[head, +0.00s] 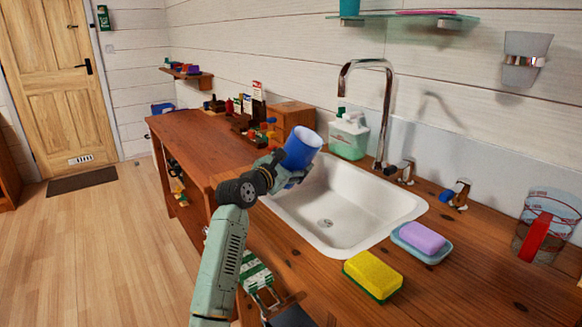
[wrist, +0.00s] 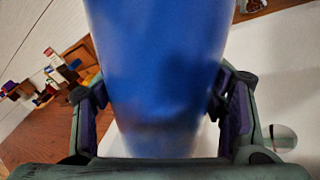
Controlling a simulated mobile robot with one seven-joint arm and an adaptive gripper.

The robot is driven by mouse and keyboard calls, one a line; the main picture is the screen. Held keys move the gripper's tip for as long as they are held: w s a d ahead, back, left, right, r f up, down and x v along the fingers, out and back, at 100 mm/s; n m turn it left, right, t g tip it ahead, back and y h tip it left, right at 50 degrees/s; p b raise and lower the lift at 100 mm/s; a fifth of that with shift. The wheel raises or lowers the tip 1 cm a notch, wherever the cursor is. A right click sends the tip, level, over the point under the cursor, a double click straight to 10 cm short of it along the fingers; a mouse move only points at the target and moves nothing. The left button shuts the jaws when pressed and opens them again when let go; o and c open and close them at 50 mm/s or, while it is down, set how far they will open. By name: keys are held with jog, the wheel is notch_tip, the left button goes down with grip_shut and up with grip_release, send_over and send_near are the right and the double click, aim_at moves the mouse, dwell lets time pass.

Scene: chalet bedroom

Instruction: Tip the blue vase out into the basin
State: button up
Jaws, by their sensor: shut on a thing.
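The blue vase (head: 301,148) is held by my gripper (head: 285,178) over the left back part of the basin's rim.
A tall tap (head: 386,110) stands behind the basin, with a soap dispenser (head: 348,138) to its left. A yellow sponge (head: 372,274) and a purple soap bar on a blue dish (head: 424,240) lie in front right. A wooden box (head: 292,115) and small items stand behind the vase.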

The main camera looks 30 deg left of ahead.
aim_at(309, 144)
jog(key=shift+d+f+m+b, duration=0.1)
jog(key=shift+d+m+b, duration=0.25)
jog(key=shift+m+b, duration=0.5)
jog(key=m+b, duration=0.3)
jog(key=shift+a+f+y, duration=0.1)
jog(key=shift+a+y, duration=0.15)
jog(key=shift+y, duration=0.15)
jog(key=m+b, duration=0.3)
jog(key=shift+g+y, duration=0.3)
jog(key=r+m, duration=0.1)
jog(key=d+r+m+b, duration=0.1)
jog(key=r+m, duration=0.1)
jog(key=shift+r+y, duration=0.1)
jog(key=shift+y, duration=0.2)
jog(key=shift+w+d+r+m+y+b, duration=0.15)
jog(key=shift+d+r+m+b, duration=0.2)
jog(key=shift+r+m, duration=0.25)
jog(key=shift+s+d+r+m+y+b, duration=0.1)
jog(key=shift+d+r+m+y+b, duration=0.1)
jog(key=shift+d+r+m+b, duration=0.4)
jog(key=shift+w+d+r+m+y+b, duration=0.15)
jog(key=shift+r+m, duration=0.2)
jog(key=shift+m, duration=0.5)
jog(key=shift+s+a+f+n+b, duration=0.1)
jog(key=shift+f+n+b, duration=0.4)
jog(key=shift+f+b, duration=0.1)
jog(key=shift+a, duration=0.1)
